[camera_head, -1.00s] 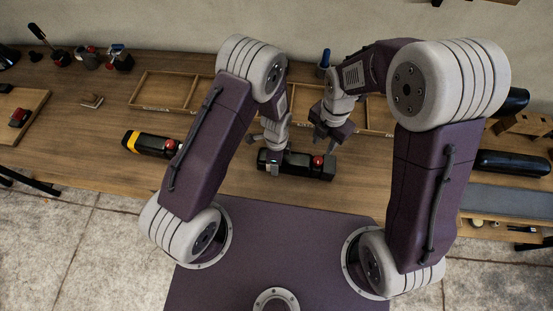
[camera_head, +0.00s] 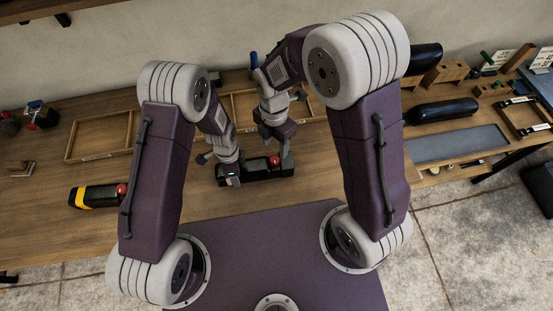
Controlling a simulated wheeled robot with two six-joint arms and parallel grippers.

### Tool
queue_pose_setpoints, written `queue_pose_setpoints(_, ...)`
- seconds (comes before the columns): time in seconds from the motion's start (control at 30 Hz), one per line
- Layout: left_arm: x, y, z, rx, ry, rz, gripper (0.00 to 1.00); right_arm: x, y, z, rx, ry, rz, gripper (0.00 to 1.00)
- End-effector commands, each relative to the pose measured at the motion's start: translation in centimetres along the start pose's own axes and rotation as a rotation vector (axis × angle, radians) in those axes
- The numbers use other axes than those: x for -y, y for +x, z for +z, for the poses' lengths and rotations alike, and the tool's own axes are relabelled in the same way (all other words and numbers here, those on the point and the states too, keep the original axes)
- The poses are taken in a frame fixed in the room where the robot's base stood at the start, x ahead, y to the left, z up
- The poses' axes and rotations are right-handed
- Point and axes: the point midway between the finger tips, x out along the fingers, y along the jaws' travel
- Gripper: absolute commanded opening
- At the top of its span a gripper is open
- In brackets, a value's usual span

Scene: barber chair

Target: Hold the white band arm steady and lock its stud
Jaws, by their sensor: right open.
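A black arm part (camera_head: 262,171) lies on the wooden bench in front of me, with a red stud (camera_head: 274,160) on top near its right end. My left gripper (camera_head: 230,179) is down at the part's left end and covers the place where a white band could show. Its fingers are too small and hidden to tell whether they are shut on the part. My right gripper (camera_head: 279,150) is open, fingers down, just behind and above the red stud; I cannot tell whether it touches. A similar black part with a yellow band (camera_head: 81,198) and red knob lies to the left.
Wooden divided trays (camera_head: 98,156) lie behind the work spot. Black cylinders (camera_head: 443,112), a grey mat (camera_head: 456,144) and a frame (camera_head: 522,117) are at right.

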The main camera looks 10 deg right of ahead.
Motion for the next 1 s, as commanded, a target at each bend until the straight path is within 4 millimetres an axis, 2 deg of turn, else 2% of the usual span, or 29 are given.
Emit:
queue_pose_setpoints(0.2, 0.1, -0.1, 0.0, -0.001, 0.000, -0.002, 0.00, 1.4, -0.6, -3.9, -0.131, 0.855, -0.178, 0.52)
queue_pose_setpoints(0.37, 0.1, -0.1, 0.0, -0.001, 0.000, -0.002, 0.00, 2.0, -0.2, -5.3, -0.209, 1.606, -0.477, 0.52)
queue_pose_setpoints(0.47, 0.1, -0.1, 0.0, -0.001, 0.000, -0.002, 0.00, 1.7, 0.1, -4.7, -0.242, 2.104, -0.769, 0.52)
queue_pose_setpoints(0.5, 0.1, -0.1, 0.0, -0.001, 0.000, -0.002, 0.00, 1.4, 0.2, -3.8, -0.258, 2.305, -0.923, 0.52)
queue_pose_setpoints(0.57, 0.1, 0.0, 0.0, -0.001, 0.000, -0.002, 0.00, 0.9, 0.7, -1.8, -0.291, 2.587, -1.207, 0.52)
queue_pose_setpoints(0.6, 0.1, -0.1, 0.0, -0.001, 0.000, -0.002, 0.00, 0.8, 1.0, -0.1, -0.329, 2.714, -1.383, 0.52)
queue_pose_setpoints(0.63, 0.1, -0.1, 0.0, -0.001, 0.000, -0.002, 0.00, 0.8, 1.4, 1.3, 0.357, -2.712, 1.462, 0.52)
queue_pose_setpoints(0.7, 0.1, -0.1, 0.0, -0.001, 0.000, -0.002, 0.00, 1.4, 2.5, 4.4, 0.425, -2.485, 1.470, 0.52)
queue_pose_setpoints(0.8, 0.1, 0.0, 0.0, -0.001, 0.000, -0.002, 0.00, 3.4, 4.6, 7.8, 0.493, -2.295, 1.446, 0.52)
queue_pose_setpoints(0.9, 0.0, 0.0, 0.0, 0.000, 0.000, -0.001, 0.00, 5.3, 5.9, 9.4, 0.517, -2.184, 1.433, 0.52)
queue_pose_setpoints(1.0, 0.0, 0.0, 0.0, 0.000, 0.000, -0.001, 0.00, 6.3, 6.3, 10.3, 0.537, -2.135, 1.420, 0.52)
